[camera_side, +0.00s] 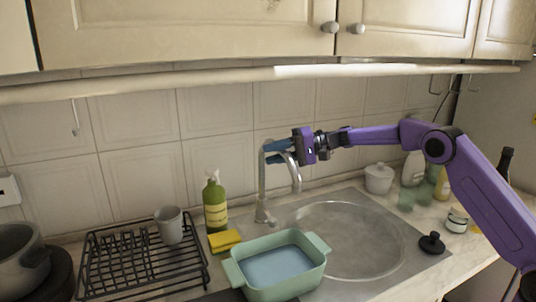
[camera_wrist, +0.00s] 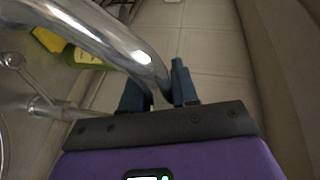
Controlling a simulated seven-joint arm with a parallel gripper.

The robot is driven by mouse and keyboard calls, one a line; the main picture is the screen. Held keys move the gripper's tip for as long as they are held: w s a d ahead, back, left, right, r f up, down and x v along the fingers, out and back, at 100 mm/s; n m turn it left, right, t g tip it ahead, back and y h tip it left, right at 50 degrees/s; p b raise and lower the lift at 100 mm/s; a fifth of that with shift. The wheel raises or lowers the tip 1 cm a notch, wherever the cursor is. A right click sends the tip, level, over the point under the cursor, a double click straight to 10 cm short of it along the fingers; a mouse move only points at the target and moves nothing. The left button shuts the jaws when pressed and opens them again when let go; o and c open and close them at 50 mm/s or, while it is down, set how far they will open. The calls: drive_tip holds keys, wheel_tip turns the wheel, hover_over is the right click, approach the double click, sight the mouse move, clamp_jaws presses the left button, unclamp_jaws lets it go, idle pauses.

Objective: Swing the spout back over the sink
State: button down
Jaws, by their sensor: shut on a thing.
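The chrome faucet rises behind the sink, and its curved spout (camera_side: 294,174) arches over with its tip pointing down near the left rim of the round sink (camera_side: 355,235). My gripper (camera_side: 276,152) reaches in from the right and is shut on the upper part of the spout. In the wrist view the shiny spout (camera_wrist: 115,45) runs down between the dark blue fingers of my gripper (camera_wrist: 160,92). The faucet's base (camera_side: 264,216) stands on the counter left of the sink.
A green bottle (camera_side: 215,204), a yellow sponge (camera_side: 224,240) and a green baking dish (camera_side: 262,292) stand left of the sink. A drying rack (camera_side: 105,262) holds a grey cup (camera_side: 168,226). Cabinets hang above.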

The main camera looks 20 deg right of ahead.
drive_tip(key=shift+d+r+n+g+y, duration=0.1)
drive_tip(key=shift+d+n+g+y, duration=0.3)
drive_tip(key=shift+d+n+g, duration=0.65)
drive_tip(key=shift+d, duration=0.1)
drive_tip(key=c, duration=0.9)
unclamp_jaws()
drive_tip(key=shift+c, duration=0.2)
drive_tip(key=v, duration=1.7)
drive_tip(key=shift+d, duration=0.25)
drive_tip(key=shift+w+r, duration=0.1)
